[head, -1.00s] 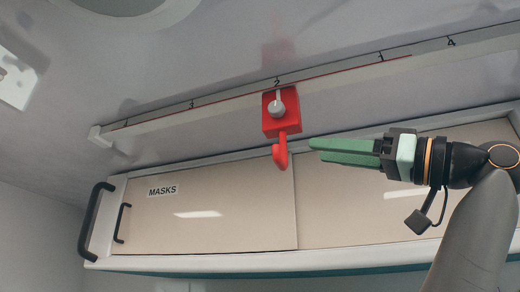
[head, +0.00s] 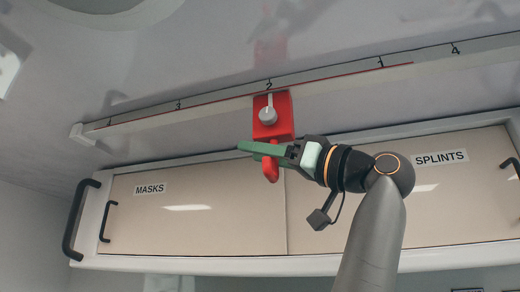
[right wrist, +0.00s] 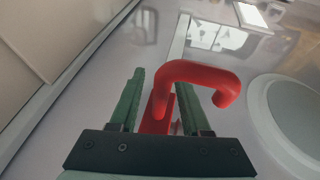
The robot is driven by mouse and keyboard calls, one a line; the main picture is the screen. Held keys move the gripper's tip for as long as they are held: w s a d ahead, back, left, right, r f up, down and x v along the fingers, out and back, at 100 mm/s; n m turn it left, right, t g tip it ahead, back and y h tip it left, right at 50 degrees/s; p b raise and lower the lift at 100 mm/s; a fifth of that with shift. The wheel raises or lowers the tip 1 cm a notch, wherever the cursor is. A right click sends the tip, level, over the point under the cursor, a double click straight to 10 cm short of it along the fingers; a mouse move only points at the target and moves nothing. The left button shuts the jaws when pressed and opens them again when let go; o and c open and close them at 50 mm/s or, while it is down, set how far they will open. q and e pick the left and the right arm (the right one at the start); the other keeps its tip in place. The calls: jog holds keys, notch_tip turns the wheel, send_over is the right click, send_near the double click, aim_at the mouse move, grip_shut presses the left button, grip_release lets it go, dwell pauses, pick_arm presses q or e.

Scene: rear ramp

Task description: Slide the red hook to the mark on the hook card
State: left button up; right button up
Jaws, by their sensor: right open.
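The red hook (head: 283,104) hangs from a ceiling rail (head: 330,91), its block at the number 2 and a grey knob (head: 267,115) on its front. Its curved end shows below the block. My right gripper (head: 252,149) is open at this curved end, with a green finger across it. In the right wrist view the hook (right wrist: 203,72) shows between and above the two open green fingers (right wrist: 160,80); whether they touch it I cannot tell. No hook card is in view. My left gripper is not in view.
Below is a cabinet (head: 225,243) with doors labelled MASKS (head: 150,188) and SPLINTS (head: 440,158). A black handle (head: 80,220) is at its left end.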

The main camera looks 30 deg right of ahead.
grip_shut()
dwell(1.4)
